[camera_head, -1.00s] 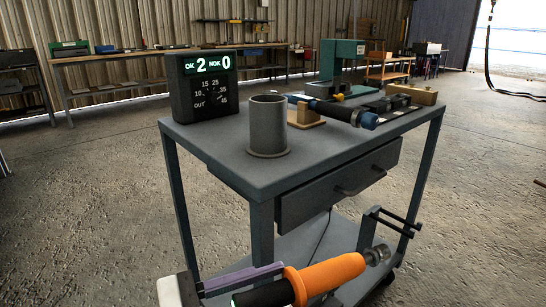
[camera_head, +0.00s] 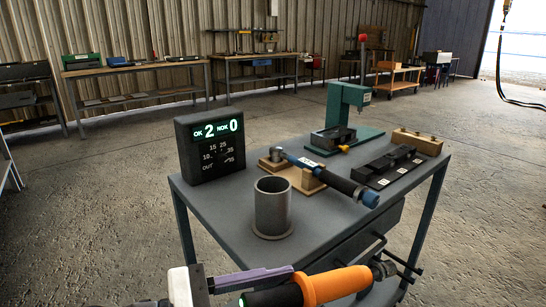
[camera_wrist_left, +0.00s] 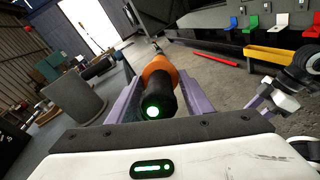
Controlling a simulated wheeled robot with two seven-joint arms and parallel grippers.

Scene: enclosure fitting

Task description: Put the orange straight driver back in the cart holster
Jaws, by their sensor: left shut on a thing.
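The orange straight driver (camera_head: 330,285) has an orange body, a black rear grip and a metal nose pointing right in the head view. My left gripper (camera_head: 290,278) is shut on it, its purple fingers around the dark grip. The driver is held near-level in front of the cart's near edge, apart from the cup. In the left wrist view the driver (camera_wrist_left: 158,85) sits between both fingers, green-lit end toward the camera. A grey open-topped cylindrical cup (camera_head: 272,210) with a flange stands upright on the cart top, likely the holster; it looks empty.
On the cart top (camera_head: 225,205) stand a black counter box (camera_head: 210,145) reading OK 2, NOK 0, a blue-and-black tool (camera_head: 330,178) on a wooden stand, a green press (camera_head: 345,115) and a black fixture (camera_head: 388,167). A dark bracket (camera_head: 402,265) juts from the cart's right side.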

